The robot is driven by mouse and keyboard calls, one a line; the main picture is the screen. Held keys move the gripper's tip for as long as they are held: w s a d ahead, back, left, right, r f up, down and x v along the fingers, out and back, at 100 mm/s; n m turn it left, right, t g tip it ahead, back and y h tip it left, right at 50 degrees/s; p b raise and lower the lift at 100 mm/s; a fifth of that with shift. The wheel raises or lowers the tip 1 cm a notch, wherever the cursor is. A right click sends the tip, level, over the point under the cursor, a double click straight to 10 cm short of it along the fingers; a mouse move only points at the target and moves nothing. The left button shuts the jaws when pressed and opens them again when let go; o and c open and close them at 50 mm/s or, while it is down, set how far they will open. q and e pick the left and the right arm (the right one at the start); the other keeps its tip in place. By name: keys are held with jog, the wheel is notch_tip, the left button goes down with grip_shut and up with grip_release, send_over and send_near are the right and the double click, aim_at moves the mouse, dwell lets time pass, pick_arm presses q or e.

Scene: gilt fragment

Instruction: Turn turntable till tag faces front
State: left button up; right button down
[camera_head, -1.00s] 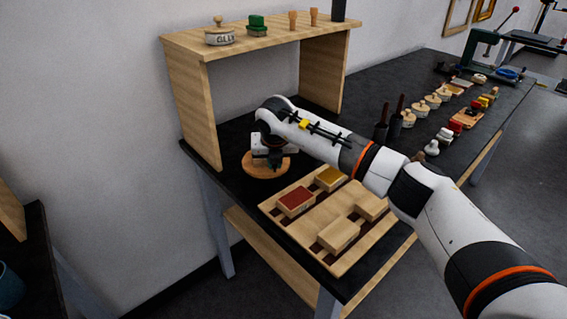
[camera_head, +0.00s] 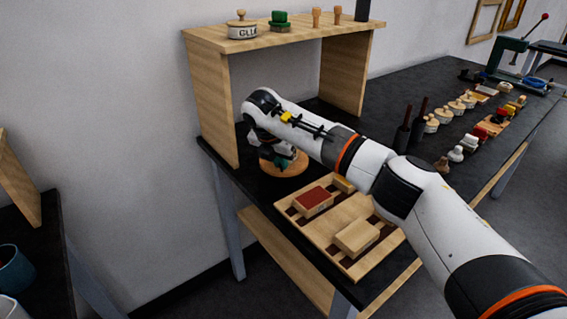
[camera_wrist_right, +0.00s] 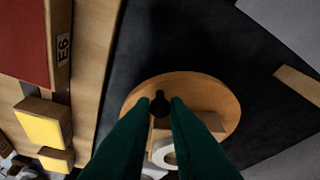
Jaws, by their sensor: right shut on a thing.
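The turntable is a round wooden disc (camera_head: 296,169) on the black bench, below and in front of the shelf's left side. It also shows in the right wrist view (camera_wrist_right: 222,97). My right gripper (camera_head: 283,163) is over the disc. In the right wrist view its dark green fingers (camera_wrist_right: 160,104) are shut on a small black knob (camera_wrist_right: 160,97) that stands up from the disc. A wooden block and a white curved piece (camera_wrist_right: 162,152) show on or beside the disc, partly behind the fingers. I cannot make out the tag or its facing. My left gripper is not in view.
A wooden rack (camera_head: 294,214) with a red-topped box (camera_head: 314,201) and other blocks lies in front of the turntable. A wooden shelf (camera_head: 212,100) stands close behind it, with a glue pot (camera_head: 242,31) on top. Dark bottles and small pots stand farther right.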

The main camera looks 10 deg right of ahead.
jog(key=shift+w+a+m+g+h+b, duration=0.2)
jog(key=shift+w+a+m+h+b, duration=0.15)
jog(key=shift+m, duration=0.35)
jog(key=shift+w+a+m+g+h+b, duration=0.15)
jog(key=shift+a+m+g+b, duration=0.2)
jog(key=shift+m, duration=0.35)
jog(key=shift+a+r, duration=0.1)
jog(key=shift+a, duration=0.05)
jog(key=c, duration=1.4)
grip_release()
jog(key=b+v, duration=0.1)
jog(key=v, duration=1.1)
jog(key=shift+s, duration=0.2)
